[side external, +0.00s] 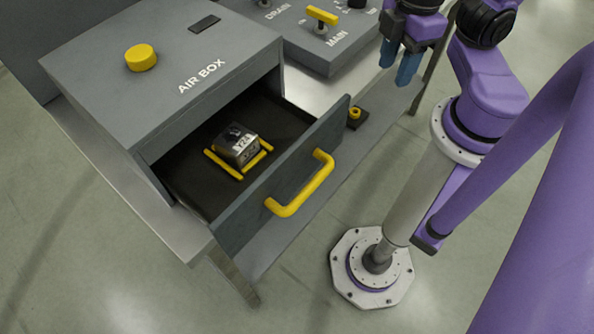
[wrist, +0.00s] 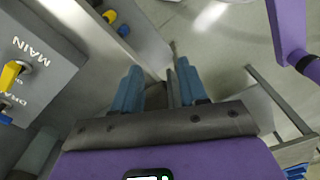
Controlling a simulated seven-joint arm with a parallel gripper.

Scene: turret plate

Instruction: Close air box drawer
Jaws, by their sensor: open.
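The air box (side external: 160,80) is a grey cabinet on the left of the table in the side external view, with a yellow knob (side external: 141,58) on top. Its drawer (side external: 290,180) is pulled out, with a yellow bar handle (side external: 302,186) on the front. A small dark block marked Y24 (side external: 236,146) sits inside the drawer between yellow rails. My gripper (side external: 400,72) is up at the top right, apart from the drawer and handle. Its blue fingers are spread with nothing between them, and they also show in the wrist view (wrist: 160,90).
A small black piece with a yellow knob (side external: 355,115) is on the table to the right of the drawer front. The floor in front is clear beside my base.

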